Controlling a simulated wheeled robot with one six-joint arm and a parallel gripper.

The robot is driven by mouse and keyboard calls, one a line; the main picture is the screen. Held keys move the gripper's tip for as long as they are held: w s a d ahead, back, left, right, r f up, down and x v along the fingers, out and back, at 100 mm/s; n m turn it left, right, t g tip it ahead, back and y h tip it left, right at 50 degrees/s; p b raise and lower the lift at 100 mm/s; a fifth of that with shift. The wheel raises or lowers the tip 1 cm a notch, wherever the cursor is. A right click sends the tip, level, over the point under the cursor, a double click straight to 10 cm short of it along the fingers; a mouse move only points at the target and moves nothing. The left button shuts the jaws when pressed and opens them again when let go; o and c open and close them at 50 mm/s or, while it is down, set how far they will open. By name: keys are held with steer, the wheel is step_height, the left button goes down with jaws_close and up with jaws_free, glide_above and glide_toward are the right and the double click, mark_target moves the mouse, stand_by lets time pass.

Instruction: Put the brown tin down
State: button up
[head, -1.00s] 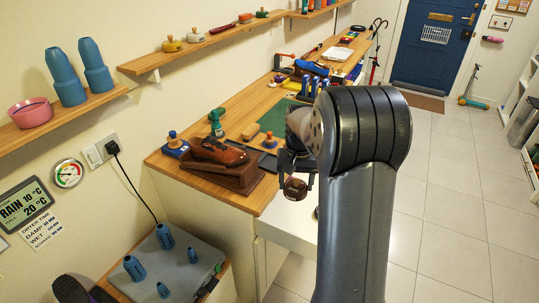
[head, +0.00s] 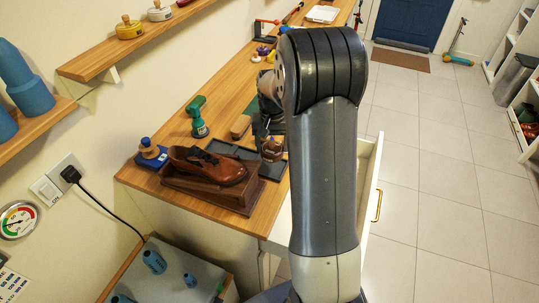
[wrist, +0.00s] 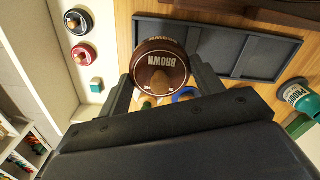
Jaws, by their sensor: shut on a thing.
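The brown tin (wrist: 160,72), round with a "BROWN" label and a tan knob on its lid, is between the two fingers of my gripper (wrist: 162,88) in the wrist view. My gripper is shut on it. In the head view the tin (head: 271,149) shows just under my gripper (head: 270,138), over the bench at the right end of a dark shallow tray (head: 228,149). In the wrist view the tray (wrist: 240,50) lies behind the tin, with empty compartments in sight. The tin partly hides the tray. I cannot tell how high the tin is above it.
A brown shoe (head: 207,165) sits on a wooden block left of the tray. A green bottle (head: 198,118) and a brush (head: 240,126) stand behind it. A drawer (head: 368,190) is open at the right, holding a black-lidded tin (wrist: 77,21) and a red-lidded tin (wrist: 82,54).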

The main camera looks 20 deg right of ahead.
steer(key=shift+f+p, duration=0.4)
steer(key=shift+f, duration=2.55)
steer(key=shift+f, duration=0.15)
steer(key=o, duration=1.1)
steer(key=shift+c, duration=0.2)
step_height(320, 180, up, 12)
steer(key=shift+r+b, duration=0.2)
steer(key=shift+b, duration=0.4)
steer(key=shift+f, duration=0.1)
